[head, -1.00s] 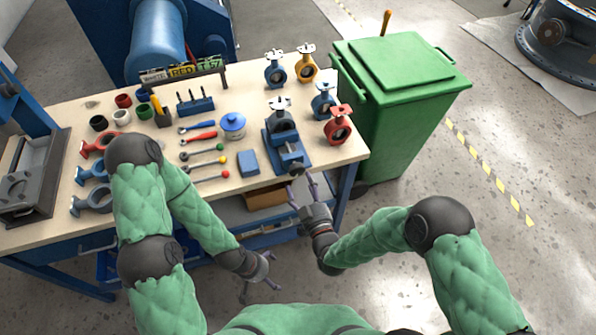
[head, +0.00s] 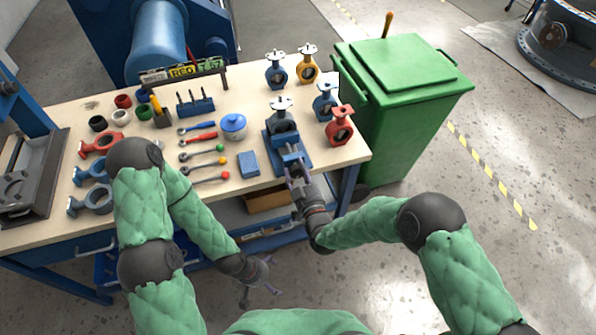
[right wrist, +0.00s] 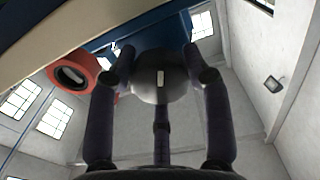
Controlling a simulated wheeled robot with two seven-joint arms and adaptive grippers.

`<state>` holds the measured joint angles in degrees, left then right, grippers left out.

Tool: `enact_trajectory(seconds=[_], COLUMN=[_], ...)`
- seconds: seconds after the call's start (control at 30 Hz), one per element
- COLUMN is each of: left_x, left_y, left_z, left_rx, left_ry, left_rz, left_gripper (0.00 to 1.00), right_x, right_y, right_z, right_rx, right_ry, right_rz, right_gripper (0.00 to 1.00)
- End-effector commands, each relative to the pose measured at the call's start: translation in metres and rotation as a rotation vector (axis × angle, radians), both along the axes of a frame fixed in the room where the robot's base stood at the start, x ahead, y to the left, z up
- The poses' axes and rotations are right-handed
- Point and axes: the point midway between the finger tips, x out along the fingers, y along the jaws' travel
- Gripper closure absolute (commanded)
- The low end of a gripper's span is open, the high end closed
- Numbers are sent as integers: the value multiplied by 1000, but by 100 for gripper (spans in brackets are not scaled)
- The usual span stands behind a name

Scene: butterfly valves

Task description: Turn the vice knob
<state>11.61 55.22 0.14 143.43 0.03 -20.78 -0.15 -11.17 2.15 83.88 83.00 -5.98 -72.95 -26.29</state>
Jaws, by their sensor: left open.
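The blue vice (head: 294,158) stands at the front right of the workbench, with a dark valve (head: 284,121) in its jaws. The vice knob (right wrist: 148,90) shows in the right wrist view as a rounded grey shape; in the head view my gripper hides it. My right gripper (head: 296,176) is at the front end of the vice. In the right wrist view (right wrist: 159,60) its fingers are spread on both sides of the knob; contact is unclear. My left gripper (head: 259,287) is open and empty, low in front of the bench.
A red valve (head: 340,128) stands right of the vice, with blue (head: 325,103) and yellow (head: 307,68) valves behind. A blue block (head: 249,164) and several tools lie to its left. A green bin (head: 400,110) stands beside the bench.

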Motion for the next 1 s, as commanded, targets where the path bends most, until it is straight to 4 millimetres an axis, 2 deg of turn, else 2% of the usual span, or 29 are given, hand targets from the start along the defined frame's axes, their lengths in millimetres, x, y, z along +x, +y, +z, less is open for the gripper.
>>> enact_trajectory(seconds=[0.57,0.6,0.67,1.0], left_x=[0,0,0,0], left_y=[0,0,0,0], left_z=[-5,-5,-5,-5], left_rx=[0,0,0,0], left_ry=[0,0,0,0], left_rz=[0,0,0,0], left_gripper=[0,0,0,0], right_x=[0,0,0,0], right_y=[1,1,1,0], right_z=[1,1,1,0], right_rx=[59,59,59,58], right_ry=[17,17,17,18], right_rz=[2,2,1,1], right_gripper=[83,42,26,26])
